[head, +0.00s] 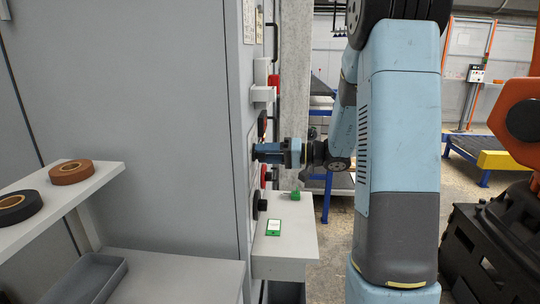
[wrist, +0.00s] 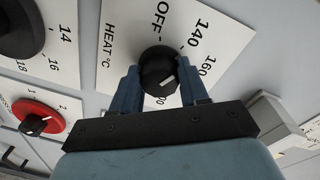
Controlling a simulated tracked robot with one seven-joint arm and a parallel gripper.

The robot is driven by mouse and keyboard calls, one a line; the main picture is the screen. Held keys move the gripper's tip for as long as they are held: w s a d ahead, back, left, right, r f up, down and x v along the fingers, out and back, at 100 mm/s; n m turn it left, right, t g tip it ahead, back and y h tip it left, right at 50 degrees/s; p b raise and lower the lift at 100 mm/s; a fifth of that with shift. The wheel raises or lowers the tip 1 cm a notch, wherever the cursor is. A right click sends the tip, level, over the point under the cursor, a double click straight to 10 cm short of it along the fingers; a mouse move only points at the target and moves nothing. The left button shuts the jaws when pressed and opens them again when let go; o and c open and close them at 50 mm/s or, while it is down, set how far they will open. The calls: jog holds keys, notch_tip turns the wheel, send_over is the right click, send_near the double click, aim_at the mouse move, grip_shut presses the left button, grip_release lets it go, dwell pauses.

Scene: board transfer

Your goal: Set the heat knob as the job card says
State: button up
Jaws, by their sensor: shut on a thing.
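The black heat knob (wrist: 158,66) sits on a white plate (wrist: 118,45) marked HEAT °C, with OFF, 140, 160 and a partly hidden number ending in 00. My gripper (wrist: 160,88) is shut on this knob, one blue finger on each side. The knob's white mark shows at the lower right of its face; I cannot tell exactly which value it points at, as a finger hides part of the scale. In the head view my gripper (head: 268,151) reaches the cabinet front (head: 238,120) from the right. No card text is readable.
A red dial (wrist: 38,118) with a black grip and a large black knob (wrist: 20,28) lie left of the plate in the wrist view. In the head view a small green-edged item (head: 273,228) lies on a ledge (head: 295,245) below my gripper. Tape rolls (head: 71,172) lie on a shelf.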

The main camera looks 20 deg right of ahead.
jog(key=m, duration=0.6)
jog(key=shift+s+a+g, duration=0.1)
jog(key=shift+a+g, duration=0.15)
jog(key=shift+g, duration=0.15)
jog(key=m, duration=0.6)
jog(key=shift+g+y, duration=0.3)
jog(key=m, duration=0.6)
jog(key=shift+f, duration=0.1)
jog(key=m, duration=0.6)
jog(key=shift+w+y, duration=0.2)
jog(key=shift+y, duration=0.2)
jog(key=shift+m, duration=0.4)
jog(key=o, duration=0.9)
jog(key=shift+s, duration=0.1)
jog(key=shift+o, duration=0.6)
jog(key=shift+r, duration=0.2)
